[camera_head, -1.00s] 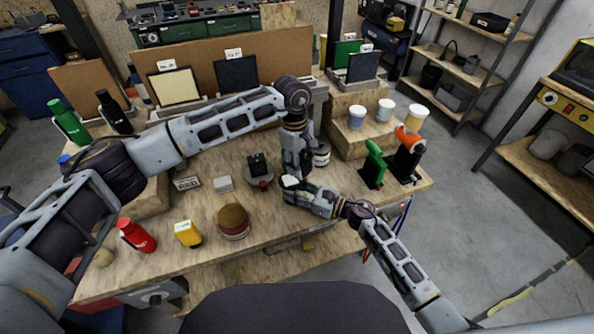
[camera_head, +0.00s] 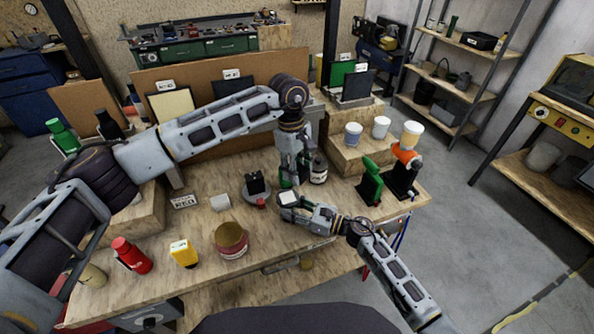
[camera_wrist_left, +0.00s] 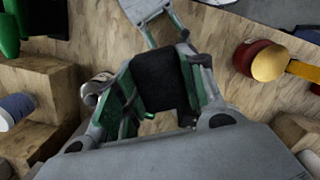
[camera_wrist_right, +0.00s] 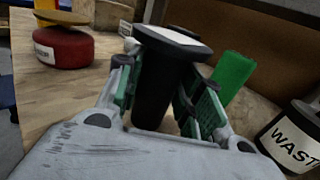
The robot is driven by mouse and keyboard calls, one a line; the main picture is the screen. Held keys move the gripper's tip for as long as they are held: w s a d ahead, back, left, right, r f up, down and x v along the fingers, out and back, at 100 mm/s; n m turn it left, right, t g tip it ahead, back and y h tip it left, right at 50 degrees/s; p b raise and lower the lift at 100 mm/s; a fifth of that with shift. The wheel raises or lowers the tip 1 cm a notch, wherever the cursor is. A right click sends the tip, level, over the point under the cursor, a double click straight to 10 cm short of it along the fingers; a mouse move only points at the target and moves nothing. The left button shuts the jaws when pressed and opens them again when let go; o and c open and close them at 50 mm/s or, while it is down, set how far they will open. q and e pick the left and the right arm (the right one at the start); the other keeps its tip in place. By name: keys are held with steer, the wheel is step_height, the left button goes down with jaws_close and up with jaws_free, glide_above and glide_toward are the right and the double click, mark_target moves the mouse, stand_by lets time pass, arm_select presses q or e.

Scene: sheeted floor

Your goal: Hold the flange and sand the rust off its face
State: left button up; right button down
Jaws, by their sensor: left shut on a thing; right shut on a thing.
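My left gripper (camera_head: 290,180) points down above the bench. In the left wrist view (camera_wrist_left: 160,85) it is shut on a dark, rough-looking block. My right gripper (camera_head: 290,200) is just below and close to it. In the right wrist view (camera_wrist_right: 160,100) it is shut on a thick black stem. The stem carries a black round head (camera_wrist_right: 172,41) with a flat white patch on top. I cannot tell whether this piece is the flange. No rust shows on its visible top. I cannot tell whether the two held pieces touch.
A grey disc with a black block (camera_head: 257,185) stands left of the grippers. A red tin with a brown top (camera_head: 232,242) is nearer. A waste can (camera_head: 319,172) stands close behind; green (camera_head: 370,182) and black-orange tools stand right. A raised wooden shelf bears several cups (camera_head: 353,134).

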steer(key=c, duration=0.9)
jaws_free()
steer(key=shift+d, duration=0.1)
steer(key=shift+v, duration=5.95)
steer(key=shift+w, duration=0.1)
